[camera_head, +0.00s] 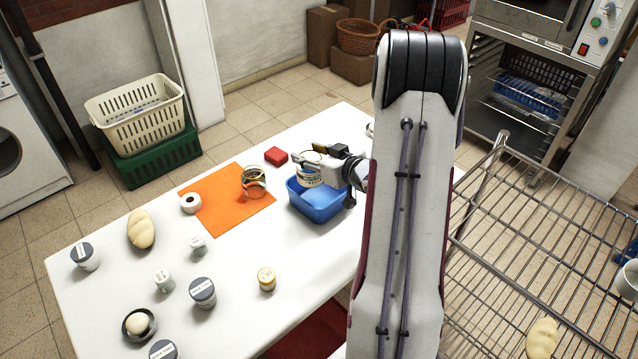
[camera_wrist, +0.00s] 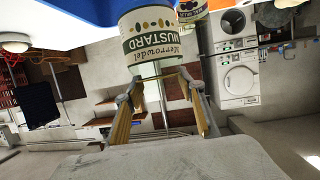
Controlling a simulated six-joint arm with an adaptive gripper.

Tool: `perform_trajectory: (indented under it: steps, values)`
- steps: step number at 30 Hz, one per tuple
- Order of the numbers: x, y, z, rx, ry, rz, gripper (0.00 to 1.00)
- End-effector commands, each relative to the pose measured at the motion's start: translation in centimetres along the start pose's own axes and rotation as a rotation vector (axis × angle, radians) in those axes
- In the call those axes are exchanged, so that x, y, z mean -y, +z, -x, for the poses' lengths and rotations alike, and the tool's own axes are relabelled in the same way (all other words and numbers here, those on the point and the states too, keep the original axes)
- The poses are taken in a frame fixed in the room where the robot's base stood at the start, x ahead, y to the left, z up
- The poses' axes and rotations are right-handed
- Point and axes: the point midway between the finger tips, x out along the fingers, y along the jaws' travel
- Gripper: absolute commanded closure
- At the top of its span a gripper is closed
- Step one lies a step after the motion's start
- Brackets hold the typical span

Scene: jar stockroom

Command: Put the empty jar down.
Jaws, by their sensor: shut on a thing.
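My gripper (camera_wrist: 159,80) is shut on a jar (camera_wrist: 152,42) with a cream and dark green label reading "MUSTARD". In the head view this jar (camera_head: 308,176) is held over the back left part of a blue bin (camera_head: 318,206). I cannot tell from these frames whether it touches the bin, and its inside is hidden. A second jar (camera_head: 254,186), of clear glass with a label, stands on the orange mat (camera_head: 215,215) to the left of the bin. My gripper in the head view (camera_head: 312,160) is partly hidden by the wrist.
A wire rack (camera_head: 520,250) stands at right.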

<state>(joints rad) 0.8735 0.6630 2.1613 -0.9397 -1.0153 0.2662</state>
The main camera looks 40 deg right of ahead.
Motion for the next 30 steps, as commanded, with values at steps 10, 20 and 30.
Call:
perform_trajectory:
  steps: [10,20,30]
  values:
    - [-3.0,-0.1,0.4,-0.003,0.073,-0.031,1.0]
    - [-3.0,0.1,0.3,-0.003,0.071,-0.031,1.0]
    - [-2.9,2.9,-0.7,-0.002,0.07,-0.034,1.0]
